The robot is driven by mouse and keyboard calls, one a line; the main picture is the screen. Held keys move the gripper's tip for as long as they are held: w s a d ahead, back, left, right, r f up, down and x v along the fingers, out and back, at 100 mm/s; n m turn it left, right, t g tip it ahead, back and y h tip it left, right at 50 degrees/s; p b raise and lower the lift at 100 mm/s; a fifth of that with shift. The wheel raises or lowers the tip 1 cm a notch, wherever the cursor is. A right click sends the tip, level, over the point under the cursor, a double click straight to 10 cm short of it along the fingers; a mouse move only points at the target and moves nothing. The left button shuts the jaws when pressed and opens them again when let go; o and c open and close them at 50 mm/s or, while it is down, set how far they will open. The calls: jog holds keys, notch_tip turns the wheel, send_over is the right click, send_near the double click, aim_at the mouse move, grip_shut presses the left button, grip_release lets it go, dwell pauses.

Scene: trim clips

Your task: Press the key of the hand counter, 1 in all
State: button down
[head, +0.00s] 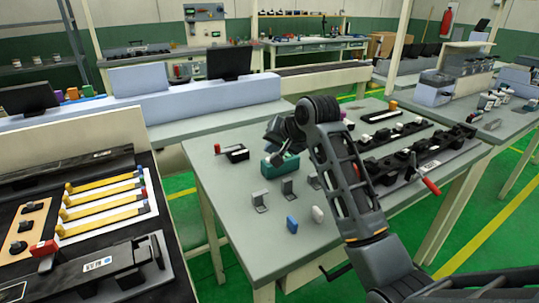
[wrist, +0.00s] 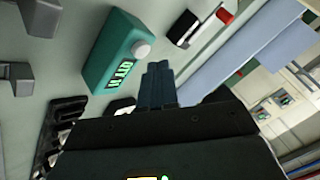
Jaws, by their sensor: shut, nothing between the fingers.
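The hand counter is a teal box (wrist: 108,52) with a lit green display (wrist: 121,74) and a pale round key (wrist: 141,48) at one end, in the upper left of the wrist view. The digits are too small to read surely. In the head view the counter (head: 287,168) stands on the grey table, partly hidden by my arm. My gripper (wrist: 158,68) is shut and empty, its fingertips just below the key in the wrist picture; a small gap shows between them. In the head view my gripper (head: 273,143) is above the counter; its height over the key is unclear.
A black tray with a red and white part (head: 234,153) lies left of the counter. Grey brackets (head: 287,187), a blue block (head: 292,224) and a white block (head: 317,214) stand in front. Black clip rows (head: 415,155) fill the right side. The table's left front is clear.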

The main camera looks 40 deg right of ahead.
jog(key=shift+r, duration=0.2)
notch_tip(320, 180, up, 5)
jog(key=p, duration=0.5)
jog(key=shift+f, duration=0.1)
dwell(0.9)
